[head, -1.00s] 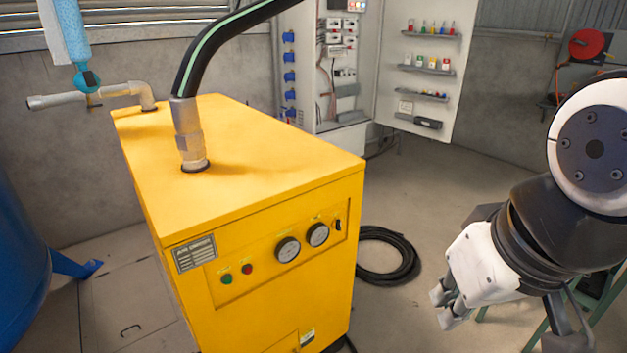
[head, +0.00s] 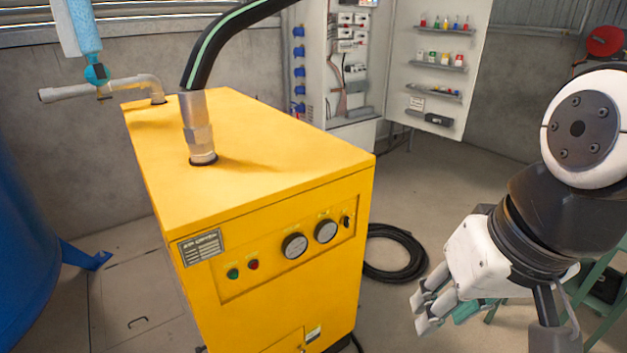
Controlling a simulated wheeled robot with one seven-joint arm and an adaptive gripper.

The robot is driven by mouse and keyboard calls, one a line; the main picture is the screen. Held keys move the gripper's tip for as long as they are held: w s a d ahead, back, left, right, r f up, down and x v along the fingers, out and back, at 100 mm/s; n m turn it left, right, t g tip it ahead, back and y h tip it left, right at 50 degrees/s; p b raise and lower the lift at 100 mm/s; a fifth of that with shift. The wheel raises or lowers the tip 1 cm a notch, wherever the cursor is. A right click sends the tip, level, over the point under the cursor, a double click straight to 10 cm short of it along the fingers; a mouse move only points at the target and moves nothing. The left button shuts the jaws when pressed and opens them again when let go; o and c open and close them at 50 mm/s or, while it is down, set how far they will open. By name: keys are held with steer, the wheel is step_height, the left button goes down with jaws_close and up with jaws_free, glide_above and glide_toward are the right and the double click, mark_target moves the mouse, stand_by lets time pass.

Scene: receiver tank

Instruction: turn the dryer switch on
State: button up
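The yellow air dryer (head: 240,140) stands in the middle of the head view. Its front panel has a green button (head: 233,273), a red button (head: 253,265) and two round gauges. A small black switch (head: 347,221) sits at the panel's upper right, right of the gauges; its position is too small to tell. My gripper (head: 424,312) is to the right of the dryer, apart from it and lower than the switch. Its fingers point down and left. The two fingers show a small gap between them, and nothing is seen held.
A coiled black hose (head: 393,252) lies on the floor right of the dryer. An open electrical cabinet (head: 352,75) stands behind. A blue tank (head: 25,260) is at the left, and a green frame (head: 598,318) is behind my arm.

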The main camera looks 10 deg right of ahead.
steer(key=w+a+f+m+g+y+b, duration=0.3)
steer(key=w+a+f+m+y+b, duration=0.25)
steer(key=w+a+f, duration=0.3)
steer(key=m+t+y+b, duration=0.3)
steer(key=m+t+b, duration=0.6)
steer(key=m+t, duration=1.1)
glide_toward(349, 222)
steer(key=w+a+r+m+g, duration=0.1)
steer(key=w, duration=0.1)
steer(key=w+a+r+m+g+b, duration=0.1)
steer(key=w+g, duration=0.1)
steer(key=w, duration=0.1)
steer(key=w+a+r+m+g, duration=0.1)
steer(key=w, duration=0.2)
steer(key=shift+a+r+m+h+b, duration=0.2)
steer(key=shift+a+m+h+b, duration=0.05)
steer(key=shift+a+b, duration=0.1)
steer(key=shift+s, duration=0.1)
jaws_close()
